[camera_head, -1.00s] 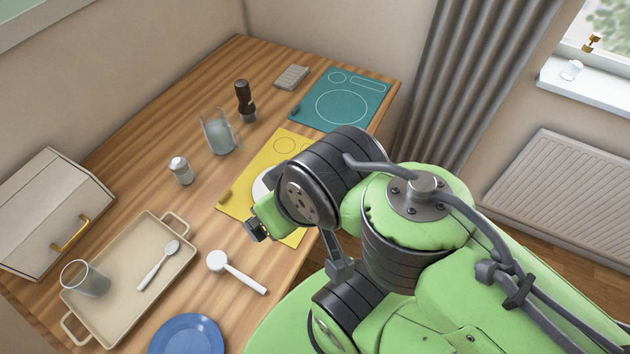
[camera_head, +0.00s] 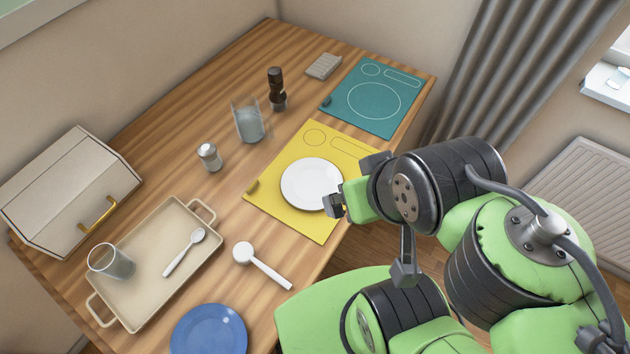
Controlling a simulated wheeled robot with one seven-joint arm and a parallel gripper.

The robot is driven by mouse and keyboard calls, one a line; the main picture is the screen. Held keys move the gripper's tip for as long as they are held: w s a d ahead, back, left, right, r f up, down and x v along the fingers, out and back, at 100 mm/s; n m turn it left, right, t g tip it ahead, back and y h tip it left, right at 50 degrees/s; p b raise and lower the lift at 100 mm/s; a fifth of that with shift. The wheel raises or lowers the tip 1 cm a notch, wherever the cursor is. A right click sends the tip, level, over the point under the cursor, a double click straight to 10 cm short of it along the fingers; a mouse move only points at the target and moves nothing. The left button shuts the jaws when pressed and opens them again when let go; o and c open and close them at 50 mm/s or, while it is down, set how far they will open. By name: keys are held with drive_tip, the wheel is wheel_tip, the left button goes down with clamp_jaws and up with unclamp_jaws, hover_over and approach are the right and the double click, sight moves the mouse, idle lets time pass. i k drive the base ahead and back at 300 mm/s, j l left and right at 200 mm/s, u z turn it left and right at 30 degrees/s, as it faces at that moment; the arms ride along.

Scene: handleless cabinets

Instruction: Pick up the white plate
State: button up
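The white plate (camera_head: 309,183) lies flat on the yellow mat (camera_head: 281,211), near the table's right edge. Nearly all of it shows. My gripper (camera_head: 336,205) is at the plate's lower right rim in the picture and overlaps it slightly. Whether it touches the rim or is above it, I cannot tell. The fingers are small and seen from behind the wrist, so their opening is unclear. The plate lies flat and does not look lifted.
A teal mat (camera_head: 391,111) lies behind the yellow one. A glass pitcher (camera_head: 249,125), pepper mill (camera_head: 277,88) and shaker (camera_head: 209,157) stand left of the mats. A white scoop (camera_head: 268,269), tray (camera_head: 143,302), blue plate (camera_head: 209,331) and bread box (camera_head: 62,190) are nearer.

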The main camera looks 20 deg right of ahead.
sight(305, 182)
drive_tip(key=k+j+u, duration=0.15)
drive_tip(key=u, duration=0.2)
drive_tip(key=k+j+u, duration=0.1)
drive_tip(key=u, duration=0.2)
drive_tip(key=j, duration=0.1)
